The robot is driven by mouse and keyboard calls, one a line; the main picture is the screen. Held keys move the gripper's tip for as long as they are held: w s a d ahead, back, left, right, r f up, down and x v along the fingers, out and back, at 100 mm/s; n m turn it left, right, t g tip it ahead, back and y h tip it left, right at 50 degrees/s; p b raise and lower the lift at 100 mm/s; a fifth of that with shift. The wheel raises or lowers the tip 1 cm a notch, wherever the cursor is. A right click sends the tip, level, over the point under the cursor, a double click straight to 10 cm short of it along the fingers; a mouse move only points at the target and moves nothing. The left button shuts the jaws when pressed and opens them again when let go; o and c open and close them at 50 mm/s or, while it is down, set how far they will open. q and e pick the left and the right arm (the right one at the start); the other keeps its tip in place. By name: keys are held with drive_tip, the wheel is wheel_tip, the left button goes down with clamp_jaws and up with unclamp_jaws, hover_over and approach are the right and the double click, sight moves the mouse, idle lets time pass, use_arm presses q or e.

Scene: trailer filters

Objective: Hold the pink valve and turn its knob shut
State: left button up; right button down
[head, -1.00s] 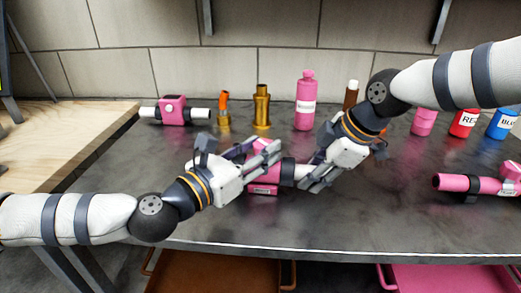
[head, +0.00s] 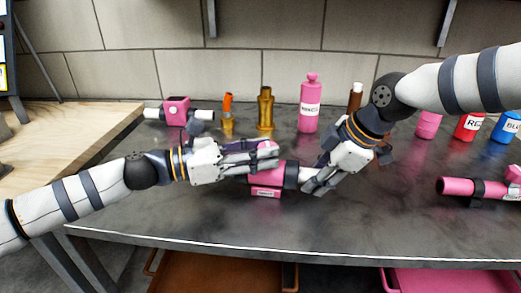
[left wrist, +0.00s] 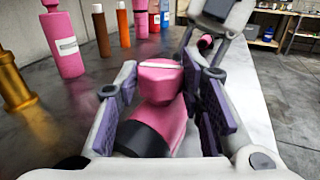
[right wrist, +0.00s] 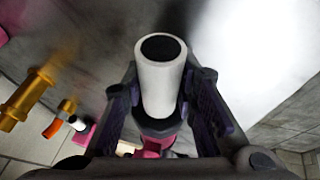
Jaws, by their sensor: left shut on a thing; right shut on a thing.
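The pink valve (head: 267,178) lies on the dark table in the middle of the head view, with a label on its front, a dark collar and a white pipe end. Its pink knob (left wrist: 160,78) has a white line on top and sits between the fingers of my left gripper (head: 272,157), which is shut on it. The fingers partly hide the knob in the head view. My right gripper (head: 313,183) is shut on the white pipe end (right wrist: 160,85) at the valve's right side.
Behind stand a pink block with white pipe ends (head: 177,110), an orange-topped brass fitting (head: 228,115), a brass fitting (head: 265,108) and a pink bottle (head: 309,105). Red (head: 468,126) and blue (head: 504,126) bottles and a pink pipe (head: 458,186) are at right. The front table strip is clear.

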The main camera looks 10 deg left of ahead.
use_arm(q)
drive_tip(key=shift+f, duration=0.1)
drive_tip(key=o, duration=1.2)
drive_tip(key=v, duration=1.2)
drive_tip(key=shift+a, duration=0.1)
